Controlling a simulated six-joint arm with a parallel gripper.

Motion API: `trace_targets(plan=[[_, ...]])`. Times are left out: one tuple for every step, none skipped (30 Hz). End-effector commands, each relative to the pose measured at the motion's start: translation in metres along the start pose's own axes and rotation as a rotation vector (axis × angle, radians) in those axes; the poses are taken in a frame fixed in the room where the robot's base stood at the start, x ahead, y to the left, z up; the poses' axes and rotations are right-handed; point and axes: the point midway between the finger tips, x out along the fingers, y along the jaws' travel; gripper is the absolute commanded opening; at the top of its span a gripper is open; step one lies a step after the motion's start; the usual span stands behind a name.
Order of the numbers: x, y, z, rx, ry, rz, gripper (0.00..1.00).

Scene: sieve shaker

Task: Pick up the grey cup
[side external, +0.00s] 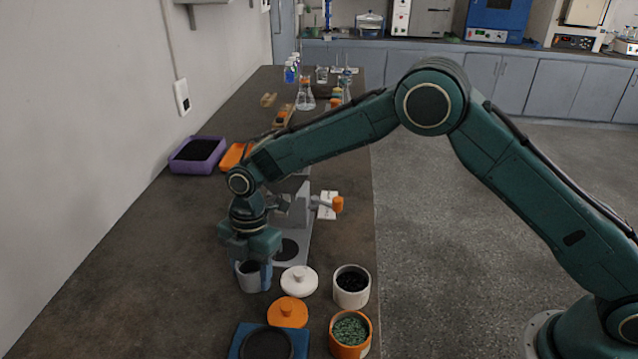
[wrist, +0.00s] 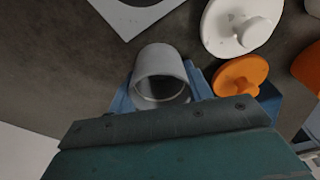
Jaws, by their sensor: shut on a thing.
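The grey cup (side external: 249,277) is upright at the left of the row of lids in the side view, and it also shows in the wrist view (wrist: 159,72). My gripper (side external: 255,274) points down over it, with its blue fingers on either side of the cup. In the wrist view the fingers (wrist: 160,92) are shut on the cup's sides. The cup looks empty inside. I cannot tell whether its base touches the table.
A white lid (side external: 299,280) and an orange lid (side external: 288,312) lie to the right. A white pot (side external: 351,287) and an orange pot (side external: 350,335) stand beyond them. A blue base (side external: 240,343) is in front. A grey stand (side external: 303,235) is behind. The table is clear at left.

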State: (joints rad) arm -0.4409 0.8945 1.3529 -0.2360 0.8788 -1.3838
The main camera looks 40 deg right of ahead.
Motion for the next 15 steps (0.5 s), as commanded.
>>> trace_targets(plan=[[-0.001,0.000,0.000,0.000,0.000,0.001,0.27],[-0.001,0.000,0.000,0.000,0.000,0.001,0.27],[-0.002,0.000,0.000,0.000,0.000,0.001,0.27],[-0.003,0.000,-0.001,0.000,0.000,0.001,0.27],[-0.004,0.000,-0.001,0.000,0.000,0.001,0.27],[-0.006,0.000,-0.001,0.000,0.000,0.001,0.27],[-0.008,0.000,-0.001,0.000,0.000,0.001,0.27],[-0.010,0.000,-0.002,0.000,0.000,0.001,0.27],[-0.013,0.001,-0.002,0.000,0.001,0.002,0.27],[-0.016,0.001,-0.003,0.000,0.001,0.002,0.27],[-0.019,0.001,-0.003,-0.001,0.001,0.003,0.27],[-0.024,0.001,-0.004,-0.001,0.001,0.003,0.27],[-0.028,0.001,-0.004,-0.001,0.001,0.003,0.27],[-0.032,0.001,-0.005,-0.001,0.000,0.004,0.27],[-0.039,0.001,-0.006,-0.001,0.000,0.004,0.27]])
